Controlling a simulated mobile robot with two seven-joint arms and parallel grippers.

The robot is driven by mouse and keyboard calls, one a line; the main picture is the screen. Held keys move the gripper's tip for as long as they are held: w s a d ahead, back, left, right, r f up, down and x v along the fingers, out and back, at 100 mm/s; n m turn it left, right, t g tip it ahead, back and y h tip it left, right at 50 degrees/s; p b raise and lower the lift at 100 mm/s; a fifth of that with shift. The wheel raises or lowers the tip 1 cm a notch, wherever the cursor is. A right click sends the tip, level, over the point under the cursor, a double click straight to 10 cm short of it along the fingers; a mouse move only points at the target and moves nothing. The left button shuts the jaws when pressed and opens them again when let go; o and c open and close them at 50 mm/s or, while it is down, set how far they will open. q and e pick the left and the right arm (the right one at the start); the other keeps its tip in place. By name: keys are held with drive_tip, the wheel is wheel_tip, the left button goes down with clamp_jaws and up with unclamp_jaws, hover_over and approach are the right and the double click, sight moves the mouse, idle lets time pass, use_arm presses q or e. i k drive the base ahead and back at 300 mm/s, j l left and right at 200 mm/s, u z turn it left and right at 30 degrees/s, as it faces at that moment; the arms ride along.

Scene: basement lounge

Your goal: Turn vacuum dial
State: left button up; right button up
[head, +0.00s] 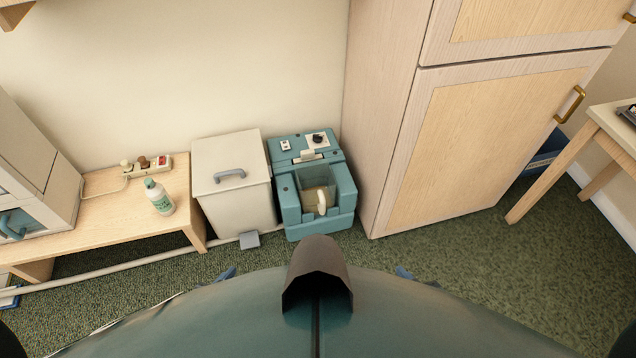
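The vacuum (343,190) is a teal, box-shaped machine on the carpet between a white bin and a tall wooden cabinet. Its dial (317,139) is a small black knob on a white plate, at the right of the top rear panel. A small white switch plate (285,146) is left of the dial. Only a small blue tip of what looks like my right gripper (404,273) shows over my body's edge, well apart from the vacuum. A similar blue tip of my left gripper (228,273) shows on the left. My body hides the rest of both.
The white bin (230,180) with a grey handle and pedal stands left of the vacuum. The cabinet (470,140) stands close on its right. A low wooden bench (120,217) holds a bottle (159,197) and a power strip (148,167). Green carpet (440,245) is clear in front.

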sight(317, 138)
drive_tip(key=i+j, duration=0.3)
drive_tip(key=j, duration=0.15)
drive_tip(key=i+j+z, duration=0.2)
drive_tip(key=z, duration=0.25)
drive_tip(key=i+j+z, duration=0.1)
drive_tip(key=j+z, duration=0.35)
drive_tip(key=i+z, duration=0.25)
drive_tip(key=i, duration=0.7)
